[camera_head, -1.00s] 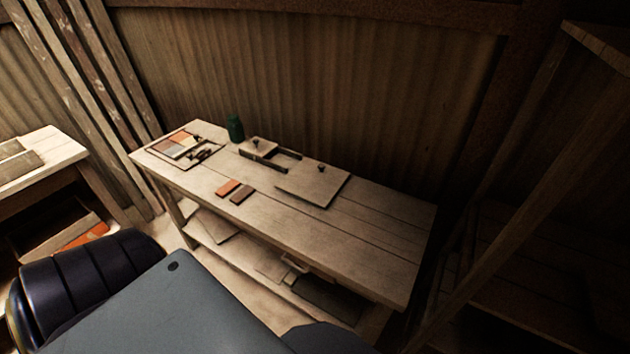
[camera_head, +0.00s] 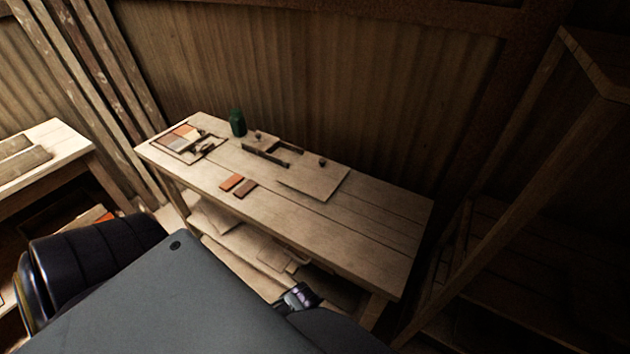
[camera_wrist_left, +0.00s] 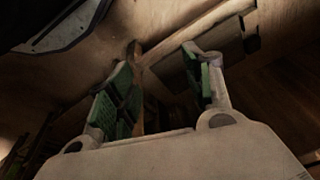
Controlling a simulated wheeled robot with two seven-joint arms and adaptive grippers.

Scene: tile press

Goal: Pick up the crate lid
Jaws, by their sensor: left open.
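A flat pale wooden board (camera_head: 312,181) with a dark knob lies on the workbench. Left of it is a smaller wooden piece (camera_head: 259,143) with a knob and dark rails. I cannot tell for sure which one is the crate lid. My left gripper (camera_wrist_left: 161,68) is open, with green-padded fingers apart and nothing between them. In the left wrist view it faces wooden surfaces and a post, and no lid can be made out there. My right gripper is not in view.
The workbench (camera_head: 375,238) has free room at its right end. Two small tiles (camera_head: 238,184), a tile tray (camera_head: 187,142) and a green container (camera_head: 237,122) are on it. A low shelf holds boards. Another bench stands left and a wooden rack right.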

